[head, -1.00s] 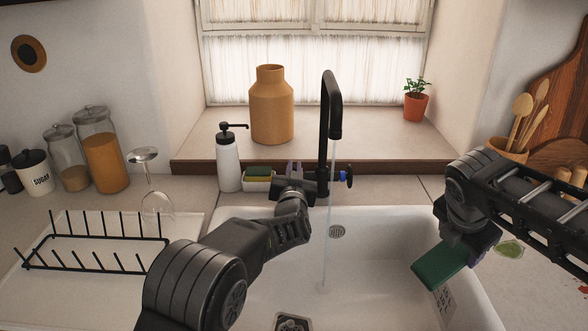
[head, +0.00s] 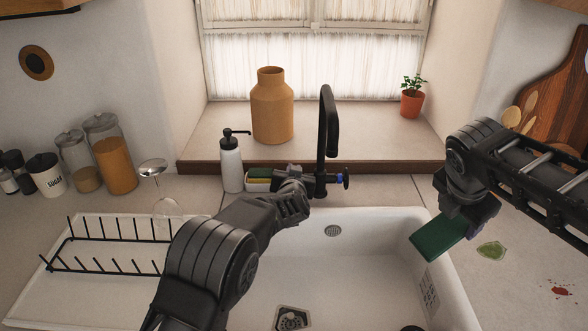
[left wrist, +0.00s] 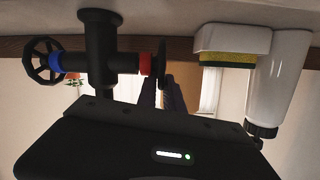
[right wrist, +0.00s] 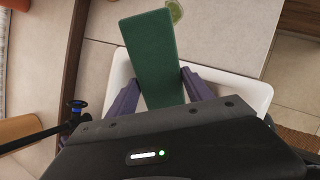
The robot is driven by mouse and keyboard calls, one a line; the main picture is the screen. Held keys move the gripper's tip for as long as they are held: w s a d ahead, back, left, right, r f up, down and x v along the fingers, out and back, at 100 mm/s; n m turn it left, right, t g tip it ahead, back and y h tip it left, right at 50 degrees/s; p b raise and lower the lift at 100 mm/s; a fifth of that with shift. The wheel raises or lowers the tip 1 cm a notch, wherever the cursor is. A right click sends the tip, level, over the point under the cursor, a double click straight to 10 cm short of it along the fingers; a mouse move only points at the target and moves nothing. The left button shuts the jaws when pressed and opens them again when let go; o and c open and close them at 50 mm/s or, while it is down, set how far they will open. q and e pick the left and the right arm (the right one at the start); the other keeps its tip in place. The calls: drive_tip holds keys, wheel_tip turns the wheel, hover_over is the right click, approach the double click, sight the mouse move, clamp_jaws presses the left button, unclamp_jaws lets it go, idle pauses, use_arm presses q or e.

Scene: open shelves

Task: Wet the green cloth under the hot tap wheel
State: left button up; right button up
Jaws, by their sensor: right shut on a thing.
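The green cloth (head: 438,237), a flat folded pad, hangs tilted from my right gripper (head: 466,210) over the right rim of the sink. In the right wrist view the cloth (right wrist: 152,55) sits between the two purple fingers. The black tap (head: 326,130) stands behind the sink, and no water runs from it. My left gripper (head: 290,185) is beside the tap's left side. In the left wrist view its fingers are close together at the red-marked hot wheel (left wrist: 162,65), seen edge-on; whether they grip it is unclear. The blue-marked wheel (left wrist: 43,60) is on the tap's other side.
The white sink (head: 350,245) is open below the tap. A soap bottle (head: 231,165) and a sponge holder (head: 258,184) stand left of the tap. A black dish rack (head: 110,240) and a glass (head: 160,190) are at left. A green stain (head: 491,250) marks the right counter.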

use_arm(q)
drive_tip(key=shift+o, duration=0.6)
drive_tip(key=shift+s, duration=0.1)
